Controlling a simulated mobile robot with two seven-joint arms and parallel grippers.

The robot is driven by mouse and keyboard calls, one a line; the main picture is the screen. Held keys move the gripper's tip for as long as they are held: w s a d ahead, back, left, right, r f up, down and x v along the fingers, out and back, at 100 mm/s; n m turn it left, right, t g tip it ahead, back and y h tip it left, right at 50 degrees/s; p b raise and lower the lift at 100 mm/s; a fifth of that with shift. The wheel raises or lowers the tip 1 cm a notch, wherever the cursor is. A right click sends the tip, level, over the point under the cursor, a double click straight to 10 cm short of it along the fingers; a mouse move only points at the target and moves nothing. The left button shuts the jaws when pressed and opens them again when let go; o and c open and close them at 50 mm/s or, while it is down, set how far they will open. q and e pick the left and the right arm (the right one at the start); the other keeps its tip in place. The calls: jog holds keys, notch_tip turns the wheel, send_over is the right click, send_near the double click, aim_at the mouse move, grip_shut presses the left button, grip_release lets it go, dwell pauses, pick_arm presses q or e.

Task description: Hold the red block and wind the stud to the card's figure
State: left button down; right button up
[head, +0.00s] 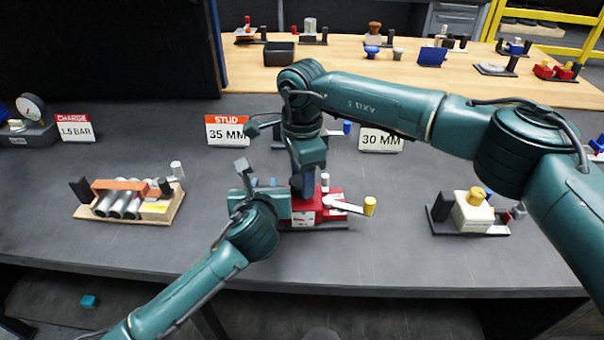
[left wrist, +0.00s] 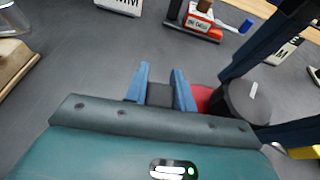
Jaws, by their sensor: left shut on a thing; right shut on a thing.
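The red block (head: 330,214) sits on a dark base near the table's front, with a pale crank arm ending in a yellow knob (head: 370,206). It shows partly in the left wrist view (left wrist: 202,97). My left gripper (head: 266,190) comes from the left, its blue fingers (left wrist: 160,84) shut on a dark upright tab (left wrist: 160,96) beside the red block. My right gripper (head: 303,190) reaches down from above; in the left wrist view its fingers are on either side of a black knob with a white mark (left wrist: 246,102). The stud card (head: 227,131) reads 35 MM.
A 30 MM card (head: 381,140) stands behind my right arm; its heading is hidden. A wooden rack with metal tubes (head: 130,200) is at left, a cream unit with a yellow knob (head: 473,212) at right. A 1.5 BAR charge card (head: 75,128) stands far left. Grey table between is clear.

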jog(key=m, duration=0.4)
jog(key=shift+a+r+m, duration=0.1)
jog(key=shift+r+m, duration=0.05)
jog(key=shift+m, duration=0.15)
jog(key=shift+r, duration=0.1)
dwell(0.4)
jog(key=o, duration=1)
notch_tip(320, 180, up, 12)
